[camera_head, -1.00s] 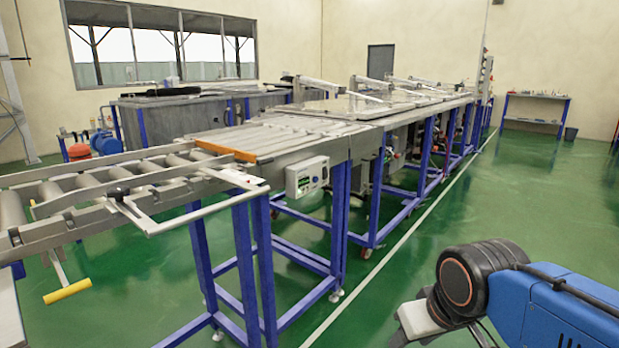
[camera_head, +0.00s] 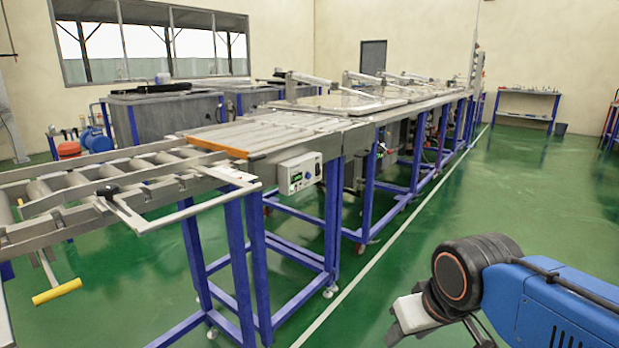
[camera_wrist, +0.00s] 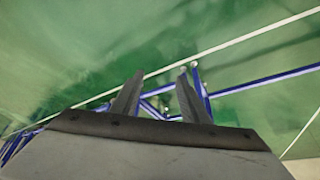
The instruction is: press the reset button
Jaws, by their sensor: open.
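A pale control box (camera_head: 300,173) is mounted on the near side of the conveyor line, left of centre in the head view. In the head view my arm is at the lower right, well apart from the box, and the fingers are not clear there.
The roller conveyor (camera_head: 90,192) and its blue-legged frame fill the left and middle. A pale bar frame (camera_head: 190,212) juts out at the near left, with a yellow handle (camera_head: 57,291) below. Green floor to the right is open, crossed by a white line. A workbench (camera_head: 527,93) stands far back.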

